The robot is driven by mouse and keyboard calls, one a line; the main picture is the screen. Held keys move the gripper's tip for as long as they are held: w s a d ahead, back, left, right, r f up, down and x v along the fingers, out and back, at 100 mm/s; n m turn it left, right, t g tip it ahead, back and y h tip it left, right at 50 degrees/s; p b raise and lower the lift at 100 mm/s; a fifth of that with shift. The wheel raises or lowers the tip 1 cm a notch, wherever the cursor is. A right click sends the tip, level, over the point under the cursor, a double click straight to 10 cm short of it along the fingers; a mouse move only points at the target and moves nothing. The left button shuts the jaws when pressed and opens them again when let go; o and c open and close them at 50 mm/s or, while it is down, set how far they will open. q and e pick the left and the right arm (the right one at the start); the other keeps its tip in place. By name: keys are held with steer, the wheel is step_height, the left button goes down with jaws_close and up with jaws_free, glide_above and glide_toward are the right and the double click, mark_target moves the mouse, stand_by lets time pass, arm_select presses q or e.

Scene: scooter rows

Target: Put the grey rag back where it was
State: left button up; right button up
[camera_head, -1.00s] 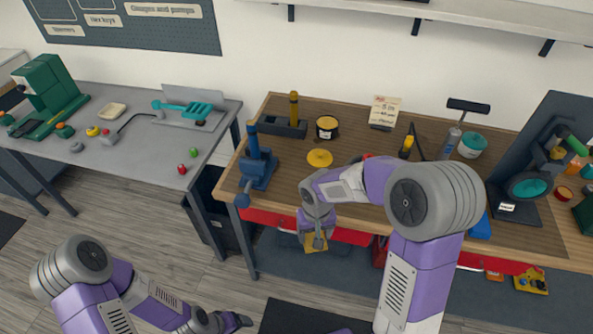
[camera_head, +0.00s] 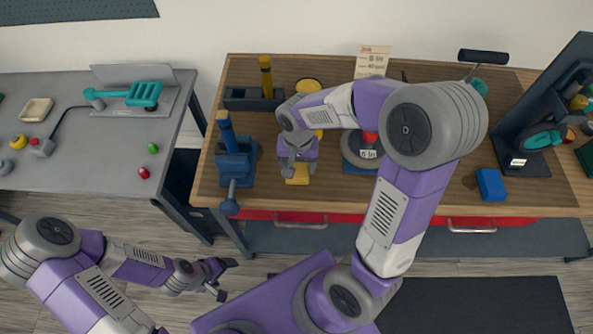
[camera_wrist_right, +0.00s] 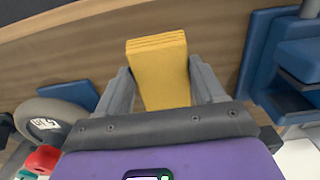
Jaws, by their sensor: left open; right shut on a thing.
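My right gripper (camera_head: 297,170) is shut on a folded yellow cloth (camera_head: 297,177) over the front part of the wooden bench (camera_head: 545,190). In the right wrist view the layered yellow cloth (camera_wrist_right: 158,70) sticks out between the two grey fingers. I cannot tell whether it touches the bench top. No grey rag can be made out in these frames. My left gripper (camera_head: 224,279) is open and empty, low over the floor in front of the benches.
A blue vise (camera_head: 234,160) stands left of my right gripper. A round grey-topped device (camera_head: 360,150) stands to its right, partly behind my arm. A blue block (camera_head: 491,185) lies further right. The grey table (camera_head: 90,180) is on the left. Bench room beside the blue block is clear.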

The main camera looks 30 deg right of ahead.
mark_target(297, 167)
step_height(297, 167, down, 3)
steer(key=shift+f+b, duration=0.15)
steer(key=shift+b, duration=0.25)
steer(key=shift+f, duration=0.3)
steer(key=shift+w, duration=0.1)
steer(key=shift+f, duration=0.1)
steer(key=o, duration=0.9)
steer(key=shift+o, duration=0.2)
